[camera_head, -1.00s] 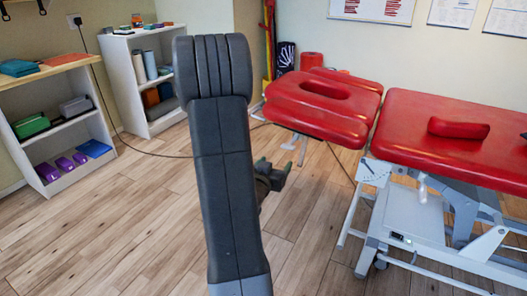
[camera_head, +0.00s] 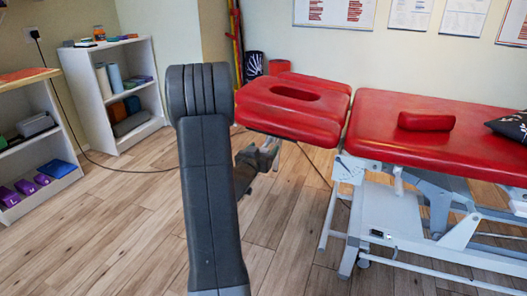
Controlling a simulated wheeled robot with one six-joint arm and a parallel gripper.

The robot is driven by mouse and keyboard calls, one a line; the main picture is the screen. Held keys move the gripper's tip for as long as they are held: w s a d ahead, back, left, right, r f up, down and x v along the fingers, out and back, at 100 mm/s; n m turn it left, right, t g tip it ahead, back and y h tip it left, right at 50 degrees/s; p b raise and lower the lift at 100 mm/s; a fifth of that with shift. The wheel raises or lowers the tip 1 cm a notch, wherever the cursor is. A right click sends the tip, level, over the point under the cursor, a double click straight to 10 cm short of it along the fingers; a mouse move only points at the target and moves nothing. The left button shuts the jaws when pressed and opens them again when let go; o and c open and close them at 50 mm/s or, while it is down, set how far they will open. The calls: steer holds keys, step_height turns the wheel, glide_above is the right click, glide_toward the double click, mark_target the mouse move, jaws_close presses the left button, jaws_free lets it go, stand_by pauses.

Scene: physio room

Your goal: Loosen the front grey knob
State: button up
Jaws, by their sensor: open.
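The red treatment table (camera_head: 455,150) stands at the right on a pale metal frame, with a red headrest section (camera_head: 290,108) at its left end. I cannot make out the front grey knob; the underside of the headrest is dark, small and partly covered by my arm and gripper. My gripper (camera_head: 268,155) shows behind my dark grey arm, just below the headrest's front left edge in the picture. Its jaws are open and I see nothing between them. I cannot tell whether it touches the headrest's metalwork.
White shelves (camera_head: 118,105) with rolls and boxes stand at the left. A red cushion (camera_head: 426,121) and a dark pillow (camera_head: 512,126) lie on the table. A cable (camera_head: 130,171) runs over the floor. Wooden floor (camera_head: 100,240) is clear at the front left.

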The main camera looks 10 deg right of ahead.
steer(key=shift+w+d, duration=0.35)
steer(key=shift+w, duration=0.1)
steer(key=c, duration=1)
